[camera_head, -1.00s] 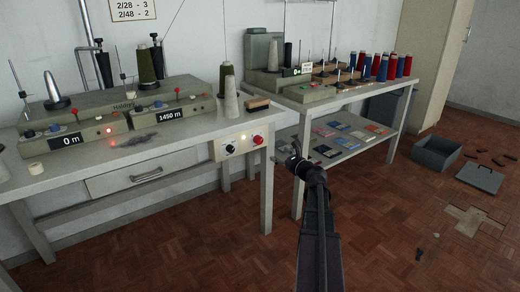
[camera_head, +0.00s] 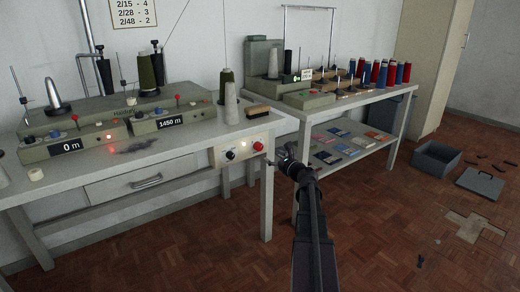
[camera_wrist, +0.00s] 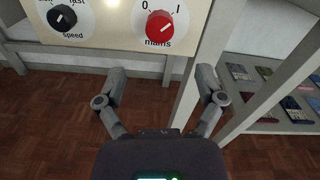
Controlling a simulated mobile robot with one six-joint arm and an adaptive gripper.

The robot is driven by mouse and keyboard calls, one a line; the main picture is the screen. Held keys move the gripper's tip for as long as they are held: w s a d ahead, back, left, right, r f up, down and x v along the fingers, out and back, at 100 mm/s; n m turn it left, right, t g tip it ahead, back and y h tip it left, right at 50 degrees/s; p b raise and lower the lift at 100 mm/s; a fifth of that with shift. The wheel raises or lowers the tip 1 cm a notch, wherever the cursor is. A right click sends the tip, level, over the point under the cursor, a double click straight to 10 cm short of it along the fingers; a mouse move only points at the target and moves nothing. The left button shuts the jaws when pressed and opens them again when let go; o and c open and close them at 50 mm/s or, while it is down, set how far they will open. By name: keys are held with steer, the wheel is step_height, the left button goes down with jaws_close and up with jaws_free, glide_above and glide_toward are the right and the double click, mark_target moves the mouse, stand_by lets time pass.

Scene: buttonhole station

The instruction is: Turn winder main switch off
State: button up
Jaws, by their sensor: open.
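The red mains knob (camera_head: 258,146) sits on the cream panel at the right front of the winder table. In the wrist view the red knob (camera_wrist: 160,27) is on a white dial marked 0 at left and I at right, with "mains" below. Its white line slants up to the right, toward the I. My gripper (camera_head: 275,161) is just right of and slightly below the knob in the head view. In the wrist view my gripper (camera_wrist: 162,76) is open and empty, its fingers spread below the dial, apart from the knob.
A black speed knob (camera_wrist: 62,18) is left of the red one. The table leg (camera_wrist: 200,85) stands close behind the right finger. A second table (camera_head: 350,97) with spools and a lower shelf is at the right. A grey crate (camera_head: 437,160) stands on the floor.

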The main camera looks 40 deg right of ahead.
mark_target(261, 148)
steer(key=w, duration=0.9)
steer(key=shift+w, duration=0.15)
steer(key=c, duration=1.2)
